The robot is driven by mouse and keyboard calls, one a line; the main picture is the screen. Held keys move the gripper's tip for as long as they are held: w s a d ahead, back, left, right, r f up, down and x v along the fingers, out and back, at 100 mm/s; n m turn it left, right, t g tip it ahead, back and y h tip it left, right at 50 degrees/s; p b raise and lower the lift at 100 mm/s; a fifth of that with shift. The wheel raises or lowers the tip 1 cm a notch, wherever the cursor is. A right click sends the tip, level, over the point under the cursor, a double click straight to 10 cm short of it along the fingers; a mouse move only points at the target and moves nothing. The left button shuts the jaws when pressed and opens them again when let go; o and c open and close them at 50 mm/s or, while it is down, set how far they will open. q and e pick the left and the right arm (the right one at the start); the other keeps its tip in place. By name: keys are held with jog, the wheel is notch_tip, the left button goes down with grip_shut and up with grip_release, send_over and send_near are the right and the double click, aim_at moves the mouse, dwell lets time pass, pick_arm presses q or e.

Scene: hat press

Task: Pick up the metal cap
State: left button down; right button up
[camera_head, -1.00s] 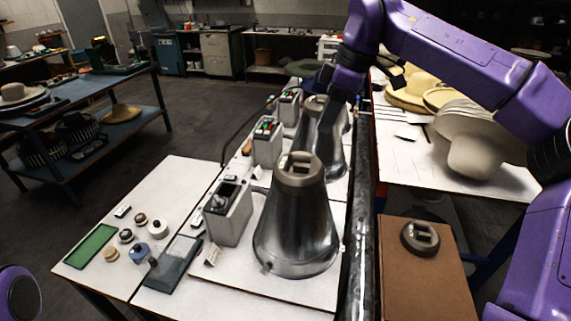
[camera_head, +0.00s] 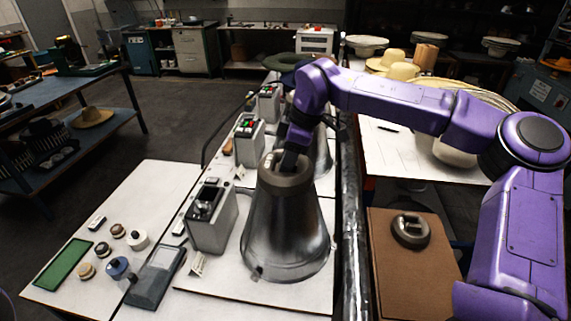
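A metal cap (camera_head: 285,183) sits on top of the near metal cone (camera_head: 285,235). My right gripper (camera_head: 289,163) points down at the top of this cap, and its fingers hide most of the cap's handle. Whether the fingers are open or shut on the handle cannot be made out. My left gripper is out of view.
A second metal cone (camera_head: 323,160) stands behind the near one. Control boxes (camera_head: 212,218) line its left side. A dark vertical-looking rail (camera_head: 352,240) runs between the cones and the brown box. Small knobs and a green tray (camera_head: 62,264) lie at the front left.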

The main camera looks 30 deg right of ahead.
jog(key=shift+w+f, duration=0.1)
jog(key=shift+f, duration=0.25)
jog(key=shift+a, duration=0.1)
grip_shut()
jog(key=shift+r, duration=0.2)
dwell(0.9)
